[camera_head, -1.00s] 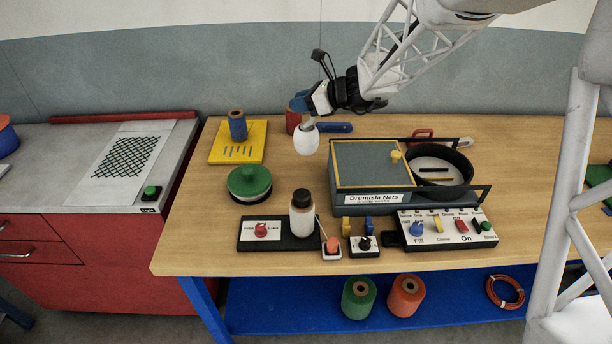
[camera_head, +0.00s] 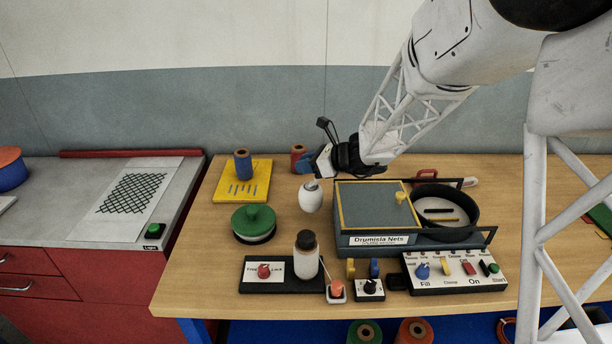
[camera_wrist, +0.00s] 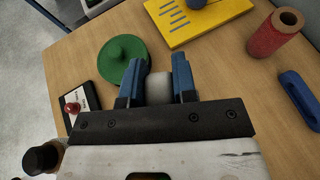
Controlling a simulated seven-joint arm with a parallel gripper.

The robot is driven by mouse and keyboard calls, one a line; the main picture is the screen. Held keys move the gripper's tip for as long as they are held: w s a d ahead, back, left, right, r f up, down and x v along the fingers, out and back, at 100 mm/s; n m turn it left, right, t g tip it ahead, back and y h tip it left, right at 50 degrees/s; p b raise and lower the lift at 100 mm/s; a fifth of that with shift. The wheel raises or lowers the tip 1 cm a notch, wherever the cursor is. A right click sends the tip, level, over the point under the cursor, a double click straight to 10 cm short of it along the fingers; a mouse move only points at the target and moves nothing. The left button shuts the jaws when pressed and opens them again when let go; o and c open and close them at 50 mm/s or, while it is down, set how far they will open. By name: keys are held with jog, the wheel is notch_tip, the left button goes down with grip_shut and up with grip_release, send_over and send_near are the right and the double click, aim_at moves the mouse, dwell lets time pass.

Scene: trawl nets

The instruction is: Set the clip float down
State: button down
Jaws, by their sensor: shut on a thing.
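The clip float (camera_head: 311,198) is a white, egg-shaped piece with a grey neck, hanging upright below my gripper (camera_head: 312,178). In the wrist view its pale top (camera_wrist: 159,88) shows between the two blue fingers, and my gripper (camera_wrist: 158,82) is shut on it. In the head view it appears over the bare wood between the green round lid (camera_head: 254,222) and the grey Drumisla Nets box (camera_head: 372,242). I cannot tell whether its underside touches the table (camera_head: 205,270).
A yellow slotted board (camera_head: 259,172) with a blue spool (camera_head: 243,164) stands behind left. A dark-capped bottle (camera_head: 306,256) and a switch panel (camera_head: 262,274) stand in front. Bare wood lies between them.

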aim_at(306, 185)
jog(key=shift+f, duration=2)
jog(key=c, duration=0.9)
grip_release()
jog(key=shift+v, duration=6.1)
jog(key=shift+a, duration=0.1)
